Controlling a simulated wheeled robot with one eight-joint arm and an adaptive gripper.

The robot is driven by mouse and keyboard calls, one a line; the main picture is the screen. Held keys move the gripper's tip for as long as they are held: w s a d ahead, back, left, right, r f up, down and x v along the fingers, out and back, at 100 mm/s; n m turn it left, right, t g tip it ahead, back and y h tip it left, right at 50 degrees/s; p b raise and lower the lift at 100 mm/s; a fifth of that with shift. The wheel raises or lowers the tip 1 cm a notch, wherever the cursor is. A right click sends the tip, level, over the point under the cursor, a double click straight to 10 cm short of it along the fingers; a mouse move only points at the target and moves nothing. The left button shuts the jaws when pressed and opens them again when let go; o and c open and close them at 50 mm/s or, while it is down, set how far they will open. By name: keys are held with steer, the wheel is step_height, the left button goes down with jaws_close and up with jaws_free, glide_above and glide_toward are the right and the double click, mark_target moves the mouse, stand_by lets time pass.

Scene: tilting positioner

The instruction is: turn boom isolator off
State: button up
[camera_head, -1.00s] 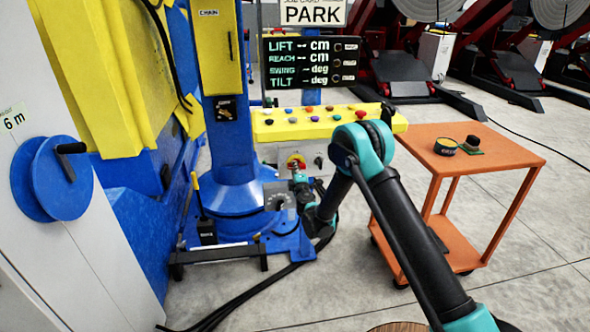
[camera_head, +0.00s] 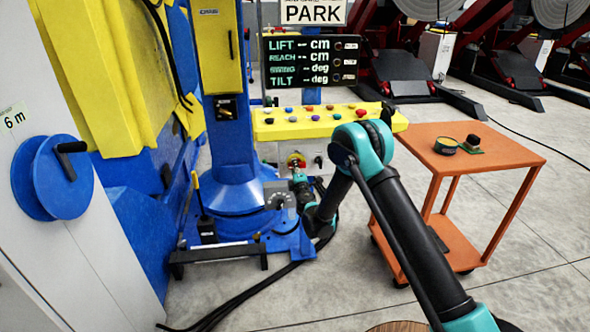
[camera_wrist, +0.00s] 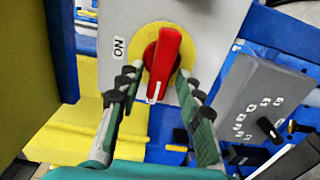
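The boom isolator is a red rotary handle (camera_wrist: 165,62) on a round yellow plate (camera_wrist: 184,54), fixed to a grey box face. A sideways ON label (camera_wrist: 119,47) sits left of the plate in the wrist view. The handle lies nearly upright in that picture. My gripper (camera_wrist: 160,88) is open, with one finger on each side of the handle's near end. Gaps show between fingers and handle, so it is not clasped. In the head view my gripper (camera_head: 298,170) is just below the isolator and partly covers it.
A yellow button console (camera_head: 300,123) is above the isolator. The blue column (camera_head: 232,140) stands to the left. A grey dial plate (camera_wrist: 262,108) sits right of my gripper in the wrist view. An orange cart (camera_head: 490,155) with small items stands at right.

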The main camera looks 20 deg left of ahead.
steer(key=v, duration=0.7)
steer(key=shift+s, duration=0.2)
steer(key=shift+d, duration=0.2)
stand_by(0.3)
